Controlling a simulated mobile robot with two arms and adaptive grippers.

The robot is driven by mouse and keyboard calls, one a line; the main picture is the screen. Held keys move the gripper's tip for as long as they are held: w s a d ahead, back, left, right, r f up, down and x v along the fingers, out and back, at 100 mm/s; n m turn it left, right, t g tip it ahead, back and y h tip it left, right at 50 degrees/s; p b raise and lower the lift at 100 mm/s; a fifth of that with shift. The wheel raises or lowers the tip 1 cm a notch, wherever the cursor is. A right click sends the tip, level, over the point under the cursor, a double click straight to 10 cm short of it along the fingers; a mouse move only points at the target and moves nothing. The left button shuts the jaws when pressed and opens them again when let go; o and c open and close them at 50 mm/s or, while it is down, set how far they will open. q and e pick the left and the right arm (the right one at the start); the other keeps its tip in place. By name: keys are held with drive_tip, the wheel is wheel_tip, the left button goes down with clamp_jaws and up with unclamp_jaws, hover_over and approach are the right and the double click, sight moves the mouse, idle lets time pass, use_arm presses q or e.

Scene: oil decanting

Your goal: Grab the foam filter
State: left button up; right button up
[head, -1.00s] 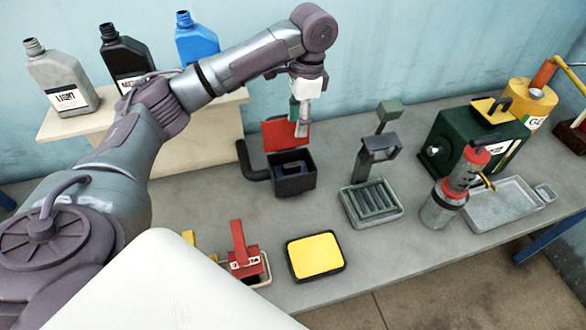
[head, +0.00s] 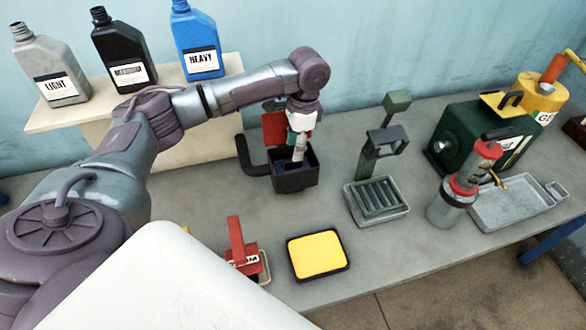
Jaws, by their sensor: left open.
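My left gripper (head: 298,158) points down into the open black box (head: 294,182), with its fingertips at or just inside the box mouth. It is open. The box's red lid (head: 273,127) stands raised behind it. A dark bluish block (head: 286,165), which looks like the foam filter, lies inside the box, partly hidden by the fingers and the walls. I cannot tell whether the fingers touch it. My right gripper is not in view.
A yellow pad in a black tray (head: 318,256) and a red-handled item (head: 243,250) lie in front. A green press (head: 380,192) and a red-and-grey pump (head: 463,188) stand right. LIGHT (head: 50,65), black (head: 122,50) and HEAVY (head: 198,40) bottles stand on a back shelf.

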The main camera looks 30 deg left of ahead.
sight(293, 168)
use_arm(q)
drive_tip(key=shift+s+a+f+p, duration=0.15)
drive_tip(key=shift+f+p, duration=0.05)
drive_tip(key=shift+f, duration=1.2)
drive_tip(key=shift+s+a+f+p, duration=0.1)
drive_tip(key=shift+f+p, duration=0.05)
drive_tip(key=shift+f, duration=1.2)
clamp_jaws()
